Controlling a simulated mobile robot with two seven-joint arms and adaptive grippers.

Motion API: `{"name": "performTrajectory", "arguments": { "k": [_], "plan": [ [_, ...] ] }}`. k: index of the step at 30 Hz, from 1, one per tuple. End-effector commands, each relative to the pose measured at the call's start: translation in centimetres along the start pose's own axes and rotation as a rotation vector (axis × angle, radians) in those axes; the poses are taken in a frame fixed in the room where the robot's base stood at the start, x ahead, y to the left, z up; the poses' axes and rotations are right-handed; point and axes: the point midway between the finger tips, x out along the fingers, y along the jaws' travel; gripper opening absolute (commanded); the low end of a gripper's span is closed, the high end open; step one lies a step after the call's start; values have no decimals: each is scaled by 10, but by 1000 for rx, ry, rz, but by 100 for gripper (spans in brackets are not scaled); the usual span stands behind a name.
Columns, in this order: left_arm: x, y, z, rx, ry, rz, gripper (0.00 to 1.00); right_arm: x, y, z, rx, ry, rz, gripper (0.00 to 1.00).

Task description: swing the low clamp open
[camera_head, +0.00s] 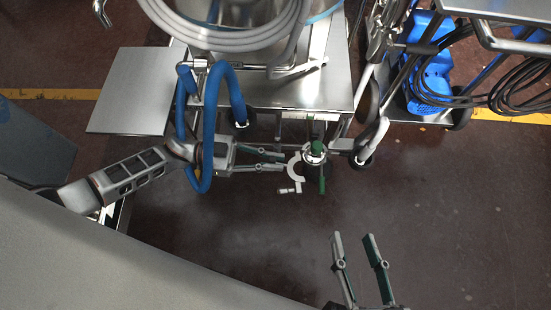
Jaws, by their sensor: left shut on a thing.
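The low clamp (294,172) is a pale, C-shaped metal ring half with a small fastener at its lower end. It sits on the left side of a valve fitting (316,150) with a green handle, below the steel table. Its curved arm stands out to the left of the fitting; whether its other half is still around the joint is hard to see. My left gripper (284,161) comes in from the left, with its fingers at the clamp's left edge, shut on it. My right gripper (354,238) is empty and open at the bottom, well below the clamp.
A steel table (300,90) carries a large vessel with a coiled hose (235,38) above the clamp. A caster (363,160) is right of the valve. The floor at lower right is clear.

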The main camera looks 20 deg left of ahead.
Motion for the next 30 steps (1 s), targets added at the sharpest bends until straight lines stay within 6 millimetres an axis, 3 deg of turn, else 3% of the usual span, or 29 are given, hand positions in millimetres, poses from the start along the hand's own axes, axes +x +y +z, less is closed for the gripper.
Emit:
{"name": "performTrajectory", "arguments": {
  "k": [1, 10, 11, 12, 23, 30],
  "plan": [
    [-4, -9, -2, 12, -5, -16, 0, 0, 0, -1, -2, 2, 0, 40],
    [-4, -9, -2, 11, -5, -16, 0, 0, 1, -2, -4, 3, 1, 40],
    [-4, -9, -2, 11, -5, -16, 19, 0, 1, -2, -4, 3, 1, 40],
    [-4, -9, -2, 11, -4, -16, 29, 0, 1, -2, -4, 3, 1, 40],
    [-3, -4, -1, 4, -2, -7, 29, 0, 1, -1, -5, 1, 1, 40],
    [-27, -3, 0, 3, -5, -7, 29, 0, 1, -1, -4, 1, 1, 40]
  ]
}}
